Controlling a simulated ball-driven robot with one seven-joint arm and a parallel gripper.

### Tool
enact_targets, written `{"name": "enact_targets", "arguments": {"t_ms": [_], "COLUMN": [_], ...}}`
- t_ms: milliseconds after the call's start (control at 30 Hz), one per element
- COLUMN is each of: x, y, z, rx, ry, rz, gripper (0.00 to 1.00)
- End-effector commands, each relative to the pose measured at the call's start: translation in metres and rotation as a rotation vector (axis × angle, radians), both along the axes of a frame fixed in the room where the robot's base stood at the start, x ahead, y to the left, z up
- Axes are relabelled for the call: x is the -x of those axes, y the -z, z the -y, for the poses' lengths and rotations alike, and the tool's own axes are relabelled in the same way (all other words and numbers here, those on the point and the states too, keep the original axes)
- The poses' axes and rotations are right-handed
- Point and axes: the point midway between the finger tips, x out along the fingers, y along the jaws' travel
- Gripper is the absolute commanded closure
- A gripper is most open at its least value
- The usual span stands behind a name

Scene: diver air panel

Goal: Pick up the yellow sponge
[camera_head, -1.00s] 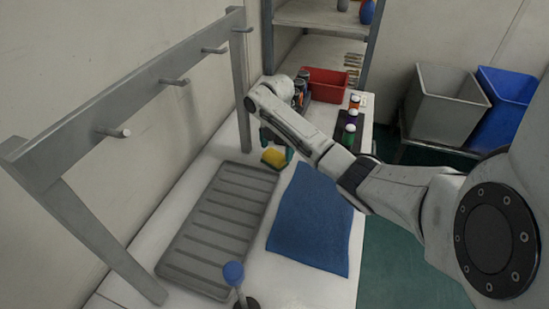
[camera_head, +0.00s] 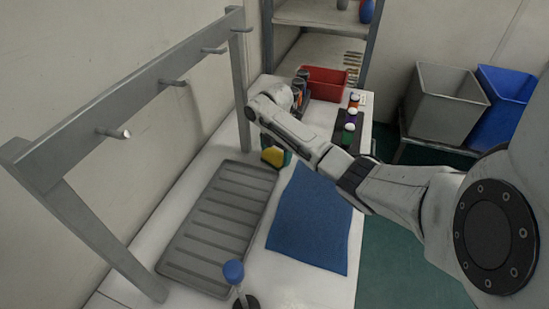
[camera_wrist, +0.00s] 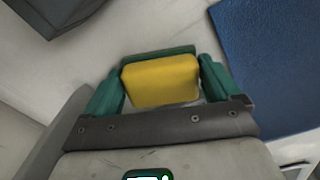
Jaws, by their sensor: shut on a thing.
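The yellow sponge (camera_wrist: 160,81) is a rounded block with a dark green layer along its far side. In the wrist view it sits between the two green fingers of my gripper (camera_wrist: 160,85), which is shut on it. In the head view the sponge (camera_head: 272,157) shows at the far end of the grey ribbed tray, below my wrist. My gripper's fingers are mostly hidden there by my arm. I cannot tell whether the sponge touches the white table top.
A grey ribbed tray (camera_head: 221,226) and a blue cloth (camera_head: 310,218) lie on the white table. A grey rack with pegs (camera_head: 130,90) stands along the left. A red bin (camera_head: 325,82) and several small bottles stand at the back. A blue-topped post (camera_head: 234,272) stands in front.

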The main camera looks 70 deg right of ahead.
Motion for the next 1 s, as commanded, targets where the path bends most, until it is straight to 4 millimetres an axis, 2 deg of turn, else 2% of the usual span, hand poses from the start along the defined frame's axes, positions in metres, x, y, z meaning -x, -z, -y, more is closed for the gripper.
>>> {"name": "enact_targets", "arguments": {"t_ms": [167,267,700,833,1000], "x": [0.0,-0.001,-0.001,-0.001,0.0], "y": [-0.003,-0.012,-0.088,-0.098,-0.101], "z": [0.0,0.0,0.001,0.0,0.0], "rx": [0.001,0.002,0.003,0.002,0.0], "ry": [0.0,-0.001,0.0,0.0,0.0], "rz": [0.001,0.003,0.002,0.002,0.0], "gripper": [0.46,0.46,0.46,0.46,0.46]}}
